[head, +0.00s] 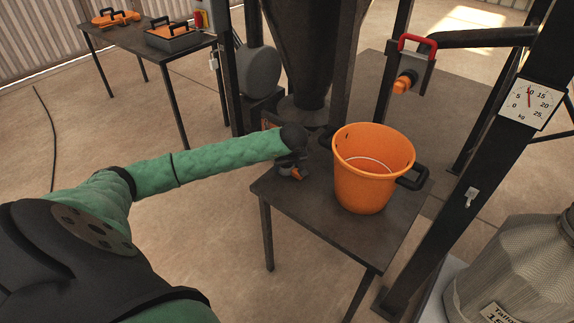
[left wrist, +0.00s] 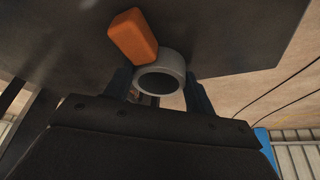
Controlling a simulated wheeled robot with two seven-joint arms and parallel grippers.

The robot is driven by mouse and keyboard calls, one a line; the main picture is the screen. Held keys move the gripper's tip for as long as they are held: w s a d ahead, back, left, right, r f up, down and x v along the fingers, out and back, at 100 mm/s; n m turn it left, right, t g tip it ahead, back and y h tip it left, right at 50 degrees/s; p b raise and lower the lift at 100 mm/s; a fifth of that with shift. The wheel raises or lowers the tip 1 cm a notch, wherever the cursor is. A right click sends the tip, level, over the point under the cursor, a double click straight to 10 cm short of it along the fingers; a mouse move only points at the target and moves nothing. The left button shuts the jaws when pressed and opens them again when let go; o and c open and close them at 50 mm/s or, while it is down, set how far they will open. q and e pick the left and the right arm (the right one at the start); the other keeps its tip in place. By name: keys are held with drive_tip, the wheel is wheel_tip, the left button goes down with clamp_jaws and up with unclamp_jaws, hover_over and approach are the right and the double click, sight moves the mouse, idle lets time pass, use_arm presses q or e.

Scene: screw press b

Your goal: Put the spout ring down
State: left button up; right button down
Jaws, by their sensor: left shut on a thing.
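The spout ring is a short grey ring with an orange block-shaped tab. In the left wrist view the ring (left wrist: 172,60) sits between the two dark fingers of my left gripper (left wrist: 158,90), with its tab sticking up and to the left. In the head view the spout ring (head: 297,174) is small and partly hidden below the wrist, over the left part of the dark table (head: 310,205). My left gripper (head: 290,163) is shut on it. I cannot tell whether the ring touches the table top. My right gripper is not in view.
An orange bucket (head: 365,190) with black handles stands on the table, right of my gripper. A dark hopper (head: 305,50) rises behind. A post with a scale dial (head: 529,103) and a metal can (head: 520,270) are at right. The table's front left part is clear.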

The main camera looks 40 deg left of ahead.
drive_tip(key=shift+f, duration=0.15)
use_arm(q)
drive_tip(key=shift+f, duration=0.15)
drive_tip(key=o, duration=1.1)
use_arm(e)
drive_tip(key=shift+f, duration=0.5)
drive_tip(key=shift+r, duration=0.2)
